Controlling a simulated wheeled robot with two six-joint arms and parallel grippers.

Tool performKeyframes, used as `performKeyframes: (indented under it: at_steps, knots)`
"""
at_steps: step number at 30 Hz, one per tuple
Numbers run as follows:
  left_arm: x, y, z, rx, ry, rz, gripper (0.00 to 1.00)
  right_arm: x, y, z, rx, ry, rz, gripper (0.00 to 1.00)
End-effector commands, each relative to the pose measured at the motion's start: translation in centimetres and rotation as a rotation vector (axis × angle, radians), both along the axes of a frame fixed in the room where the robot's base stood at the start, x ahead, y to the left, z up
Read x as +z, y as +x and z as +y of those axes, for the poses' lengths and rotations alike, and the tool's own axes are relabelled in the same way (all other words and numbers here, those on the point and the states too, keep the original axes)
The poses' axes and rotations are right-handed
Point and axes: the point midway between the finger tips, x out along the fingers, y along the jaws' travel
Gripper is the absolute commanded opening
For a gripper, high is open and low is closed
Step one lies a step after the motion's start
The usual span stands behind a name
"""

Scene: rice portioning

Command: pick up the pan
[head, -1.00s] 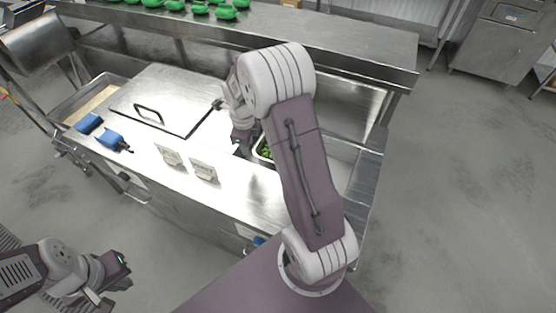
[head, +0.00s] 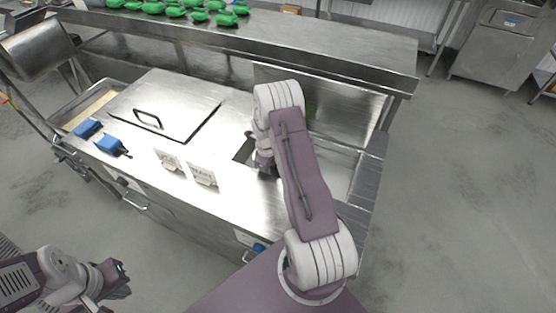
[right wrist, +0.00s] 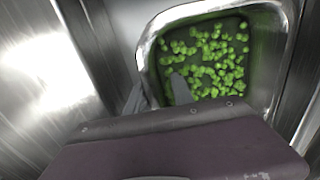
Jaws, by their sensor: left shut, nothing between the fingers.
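The steel pan (right wrist: 146,52) shows in the right wrist view, holding many small green vegetable pieces (right wrist: 208,58). In the head view my right arm hides it. My right gripper (right wrist: 158,86) is open, with one finger outside the pan's near left wall and the other inside, over the greens. In the head view my right gripper (head: 266,172) is over the counter well, its fingers mostly hidden. My left gripper (head: 120,280) is shut and empty at the lower left, away from the counter.
The steel counter (head: 130,172) has a lid with a black handle (head: 148,118), two blue-handled tools (head: 108,144) and two small label cards (head: 203,176). A raised shelf (head: 300,40) behind holds several green items (head: 200,14). Open floor lies to the right.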

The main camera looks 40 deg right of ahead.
Motion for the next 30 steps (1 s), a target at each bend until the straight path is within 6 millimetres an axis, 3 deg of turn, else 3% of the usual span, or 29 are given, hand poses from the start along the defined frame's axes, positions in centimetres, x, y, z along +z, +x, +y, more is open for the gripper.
performKeyframes:
  at_steps: [3, 10, 13, 30]
  knots:
    - [0.19, 0.0, 0.0, 0.0, 0.0, 0.0, 0.0, -1.34, 0.07, -0.08, 0.0, 0.0, 0.0, 0.28]
    - [0.14, 0.0, 0.0, 0.0, 0.0, 0.0, 0.0, -1.59, 0.09, -0.09, 0.0, 0.0, -0.001, 0.28]
    - [0.14, 0.0, 0.0, 0.0, 0.0, 0.0, 0.0, -1.57, 0.1, -0.1, 0.0, 0.0, -0.001, 0.0]
    - [0.15, -0.01, 0.0, 0.0, 0.0, 0.0, 0.0, -1.52, 0.14, -0.11, 0.001, -0.001, -0.003, 0.0]
